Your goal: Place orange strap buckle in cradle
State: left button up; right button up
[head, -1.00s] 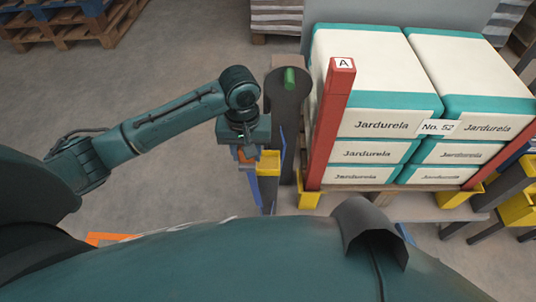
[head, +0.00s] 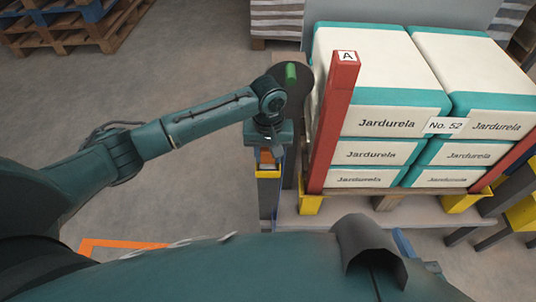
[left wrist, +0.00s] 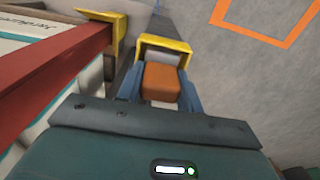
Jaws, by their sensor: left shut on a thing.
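The orange strap buckle (left wrist: 160,83) is a small rounded block in the left wrist view, between the blue fingers of my left gripper (left wrist: 160,95). In the head view the buckle (head: 266,156) shows as a small orange patch below my left gripper (head: 267,160), which is shut on it. The yellow cradle (head: 268,175) is directly at the buckle in the head view. In the left wrist view the yellow cradle (left wrist: 165,45) rises just beyond the buckle. Whether the buckle touches the cradle cannot be told. My right gripper is not in view.
A red post (head: 333,125) marked A stands close to the right of my left gripper. A dark round part with a green button (head: 291,74) is just behind the gripper. Open floor lies left.

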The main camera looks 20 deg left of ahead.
pick_arm(q)
jog(key=shift+r, duration=0.1)
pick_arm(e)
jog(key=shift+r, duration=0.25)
pick_arm(q)
jog(key=o, duration=0.9)
jog(key=shift+c, duration=0.2)
jog(key=shift+o, duration=1)
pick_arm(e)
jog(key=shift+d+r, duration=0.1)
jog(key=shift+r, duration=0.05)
pick_arm(q)
jog(key=shift+r, duration=0.2)
notch_tip(320, 180, up, 6)
jog(key=shift+r+p, duration=0.2)
jog(key=shift+p, duration=0.85)
jog(key=shift+r, duration=0.4)
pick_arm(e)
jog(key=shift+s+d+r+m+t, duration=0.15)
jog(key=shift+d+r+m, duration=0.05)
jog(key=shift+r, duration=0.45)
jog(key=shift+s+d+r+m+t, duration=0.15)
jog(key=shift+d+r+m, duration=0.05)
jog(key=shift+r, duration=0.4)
pick_arm(q)
jog(key=shift+f, duration=0.1)
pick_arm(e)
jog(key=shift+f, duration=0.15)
